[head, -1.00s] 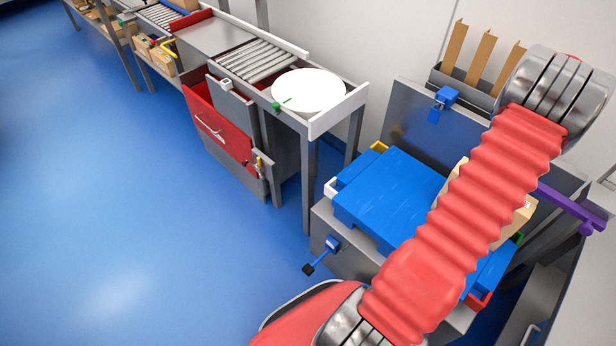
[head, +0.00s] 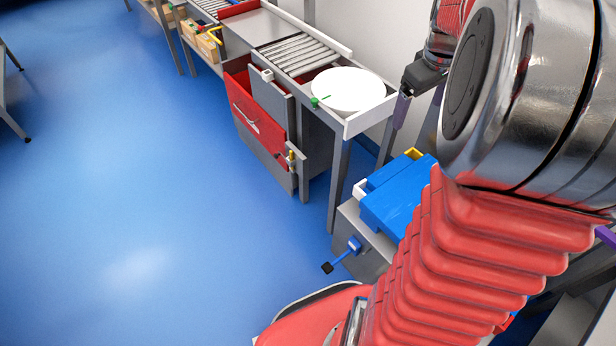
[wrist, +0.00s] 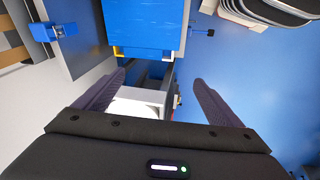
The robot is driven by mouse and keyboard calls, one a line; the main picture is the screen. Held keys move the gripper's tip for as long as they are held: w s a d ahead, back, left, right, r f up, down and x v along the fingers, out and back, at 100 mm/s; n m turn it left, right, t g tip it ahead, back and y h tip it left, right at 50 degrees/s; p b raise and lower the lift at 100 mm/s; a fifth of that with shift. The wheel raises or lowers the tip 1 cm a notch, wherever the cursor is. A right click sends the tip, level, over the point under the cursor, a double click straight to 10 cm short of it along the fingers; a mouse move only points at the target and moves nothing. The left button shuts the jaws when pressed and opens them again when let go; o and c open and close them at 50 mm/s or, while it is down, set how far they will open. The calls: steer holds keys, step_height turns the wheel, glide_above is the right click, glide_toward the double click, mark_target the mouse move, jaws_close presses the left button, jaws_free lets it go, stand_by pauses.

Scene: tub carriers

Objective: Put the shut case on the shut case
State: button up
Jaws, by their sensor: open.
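A flat blue shut case (head: 398,196) lies on the metal stand, partly behind my red arm; its top also fills the upper middle of the wrist view (wrist: 145,22). Another blue body with a yellow and a white corner (head: 392,170) shows beneath and behind it; I cannot tell whether that is a second shut case. My gripper (head: 418,103) hangs above and behind the case in the head view, apart from it. In the wrist view my gripper (wrist: 158,82) has its two purple fingers wide apart, with nothing held between them.
A roller bench ends in a tray with a white round plate (head: 347,91). A blue latch with a black knob (head: 342,256) sticks out from the stand. The blue floor at left is clear.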

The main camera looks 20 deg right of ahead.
steer(key=s+a+t, duration=0.1)
steer(key=s+a, duration=0.2)
steer(key=a, duration=0.8)
steer(key=s+a+r+m+t+y, duration=0.1)
steer(key=s+a, duration=0.2)
steer(key=a, duration=0.8)
steer(key=s+a+r+t, duration=0.1)
steer(key=s+a, duration=0.3)
steer(key=a, duration=0.7)
steer(key=shift+y, duration=0.4)
